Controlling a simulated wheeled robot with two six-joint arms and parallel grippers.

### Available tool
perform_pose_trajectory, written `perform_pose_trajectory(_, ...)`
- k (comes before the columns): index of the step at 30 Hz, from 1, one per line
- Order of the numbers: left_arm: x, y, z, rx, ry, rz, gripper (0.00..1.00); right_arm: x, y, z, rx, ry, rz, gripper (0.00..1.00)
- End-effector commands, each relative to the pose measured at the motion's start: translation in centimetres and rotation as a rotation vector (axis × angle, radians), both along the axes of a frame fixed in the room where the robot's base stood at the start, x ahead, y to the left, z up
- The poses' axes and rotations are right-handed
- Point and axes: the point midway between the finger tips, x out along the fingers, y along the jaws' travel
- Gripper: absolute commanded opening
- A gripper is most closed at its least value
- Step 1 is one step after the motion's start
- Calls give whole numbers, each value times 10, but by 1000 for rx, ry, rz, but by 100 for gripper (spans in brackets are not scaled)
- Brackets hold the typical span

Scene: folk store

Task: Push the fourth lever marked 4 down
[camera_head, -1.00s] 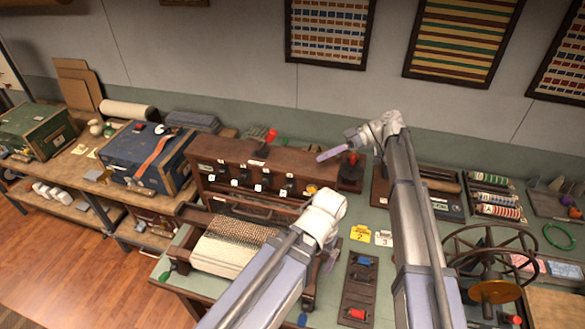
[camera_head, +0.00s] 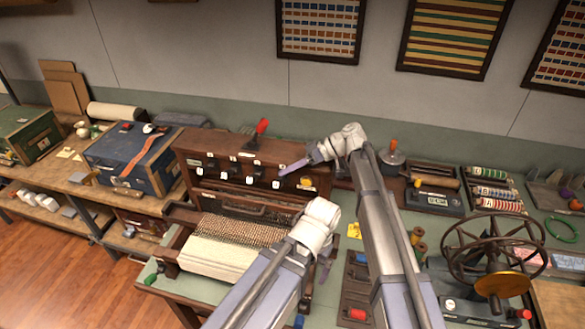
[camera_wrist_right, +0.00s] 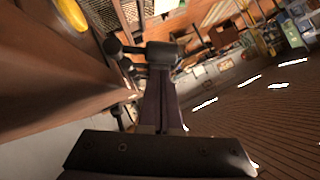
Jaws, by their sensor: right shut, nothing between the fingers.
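The brown wooden lever box (camera_head: 240,147) stands at the back of the loom, with a row of short black levers above small white number tags. The fourth tag (camera_head: 276,185) is at the right of the row; its digit is too small to read. My right gripper (camera_head: 284,172) is shut and empty, its tip close to the fourth lever, which it partly hides; I cannot tell whether they touch. The right wrist view shows the shut fingers (camera_wrist_right: 163,75) beside dark knobs and the brown wood. My left gripper (camera_head: 324,274) is low by the loom's right side, mostly hidden behind its wrist.
The woven cloth (camera_head: 220,245) lies in front of the box. A spoked wheel (camera_head: 495,250) stands at the right, and a blue case (camera_head: 115,150) at the left.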

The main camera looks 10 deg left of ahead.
Motion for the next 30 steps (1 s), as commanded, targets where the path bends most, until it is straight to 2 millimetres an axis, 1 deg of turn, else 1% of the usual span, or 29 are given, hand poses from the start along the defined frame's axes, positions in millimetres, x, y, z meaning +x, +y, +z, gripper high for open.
perform_pose_trajectory(1,0,0,-4,0,0,0,100,-2,1,-4,0,0,0,0)
perform_pose_trajectory(3,0,0,-5,0,0,1,100,-3,1,-5,0,0,0,0)
perform_pose_trajectory(17,0,0,-5,0,0,1,100,-4,1,-5,0,-4,1,0)
perform_pose_trajectory(30,0,0,-4,0,0,1,100,-9,1,-8,-2,-84,0,0)
